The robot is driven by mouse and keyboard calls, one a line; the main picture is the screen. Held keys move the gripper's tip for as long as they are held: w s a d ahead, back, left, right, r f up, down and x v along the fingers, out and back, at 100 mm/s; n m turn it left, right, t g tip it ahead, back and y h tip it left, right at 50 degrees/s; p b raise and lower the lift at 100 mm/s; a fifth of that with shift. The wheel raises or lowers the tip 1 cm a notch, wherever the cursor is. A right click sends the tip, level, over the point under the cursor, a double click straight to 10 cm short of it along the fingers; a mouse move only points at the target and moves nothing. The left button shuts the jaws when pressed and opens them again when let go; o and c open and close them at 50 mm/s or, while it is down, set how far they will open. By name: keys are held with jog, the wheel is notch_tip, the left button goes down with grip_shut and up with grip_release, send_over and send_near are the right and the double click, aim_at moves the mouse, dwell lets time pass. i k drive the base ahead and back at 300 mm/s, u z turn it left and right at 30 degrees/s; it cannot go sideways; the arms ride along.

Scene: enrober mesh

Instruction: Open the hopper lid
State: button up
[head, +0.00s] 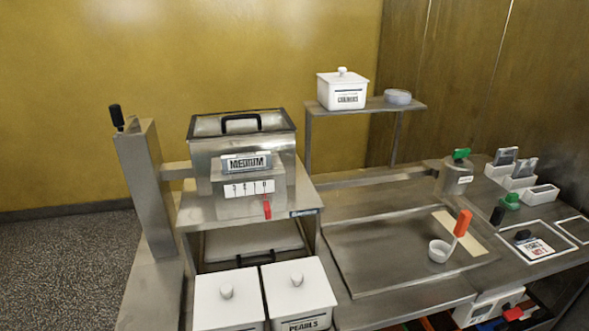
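The hopper (231,185) is a steel box marked "MEDIUM" on a raised stand left of centre in the head view. Its lid (215,126) is a flat grey panel with a dark rim. The lid lies shut on top of the hopper. A black bar handle (240,119) stands on the lid. A red lever (267,209) hangs at the hopper's front below a scale with numbers. My gripper is not in view.
A steel post with a black knob (117,116) stands left of the hopper. Two white lidded bins (228,303) sit below in front. A shelf (375,107) behind right holds a white canister (342,91). A steel tray (365,262) with a small cup (438,251) lies right.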

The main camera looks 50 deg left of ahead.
aim_at(189, 137)
jog(key=k, duration=0.5)
jog(key=z, duration=0.95)
jog(key=i, duration=0.75)
jog(key=u, duration=2.95)
